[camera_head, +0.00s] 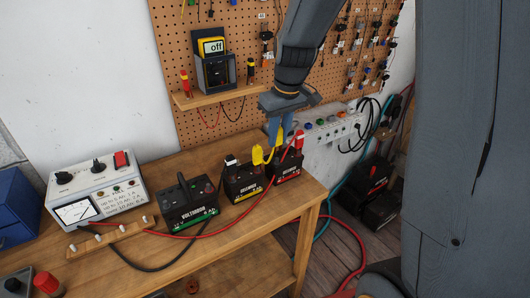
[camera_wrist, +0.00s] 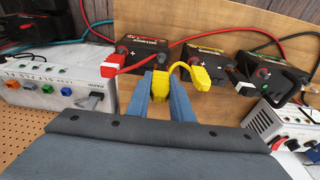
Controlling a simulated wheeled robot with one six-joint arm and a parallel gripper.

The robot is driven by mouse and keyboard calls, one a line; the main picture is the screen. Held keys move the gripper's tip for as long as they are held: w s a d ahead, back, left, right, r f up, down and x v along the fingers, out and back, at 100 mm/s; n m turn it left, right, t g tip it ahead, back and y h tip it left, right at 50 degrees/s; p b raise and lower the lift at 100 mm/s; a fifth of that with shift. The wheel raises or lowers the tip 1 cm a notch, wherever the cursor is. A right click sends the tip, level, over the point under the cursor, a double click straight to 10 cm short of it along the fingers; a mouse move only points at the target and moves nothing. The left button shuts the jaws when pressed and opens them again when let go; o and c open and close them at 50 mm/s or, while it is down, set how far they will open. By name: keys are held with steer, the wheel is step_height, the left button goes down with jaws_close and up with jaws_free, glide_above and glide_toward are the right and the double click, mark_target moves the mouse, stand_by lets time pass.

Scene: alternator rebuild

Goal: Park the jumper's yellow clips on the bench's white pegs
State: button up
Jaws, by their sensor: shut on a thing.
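My gripper (camera_head: 279,128) is shut on one yellow clip (camera_wrist: 160,86) of the jumper, between its blue fingers, at the red-striped battery (camera_head: 286,169). I cannot tell whether this clip still touches the battery. The jumper's other yellow clip (camera_head: 257,156) sits on the yellow-striped battery (camera_head: 243,182); it also shows in the wrist view (camera_wrist: 200,80). A short yellow wire loops between the two clips. The white pegs (camera_head: 98,236) stand in a row on a wooden rail (camera_head: 110,239) at the bench's front left, with no yellow clip on them.
A red clip (camera_head: 299,139) with a red cable is on the red-striped battery. A black clip (camera_head: 231,159) is on the yellow-striped battery. The green-striped battery (camera_head: 188,206) and a white meter box (camera_head: 94,188) stand to the left. Red and black cables cross the bench (camera_head: 233,245).

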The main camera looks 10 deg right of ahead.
steer(key=w+a+b, duration=0.1)
steer(key=w, duration=1.5)
steer(key=f+b, duration=0.1)
steer(key=f, duration=0.2)
steer(key=f+b, duration=0.1)
steer(key=f, duration=0.1)
steer(key=f+b, duration=0.2)
steer(key=f, duration=0.1)
steer(key=shift+s+a+f, duration=0.1)
steer(key=shift+s+f, duration=0.25)
steer(key=shift+f, duration=0.45)
steer(key=shift+f, duration=0.15)
steer(key=shift+f+b, duration=0.55)
steer(key=shift+f, duration=0.55)
steer(key=o, duration=0.8)
steer(key=shift+o, duration=0.2)
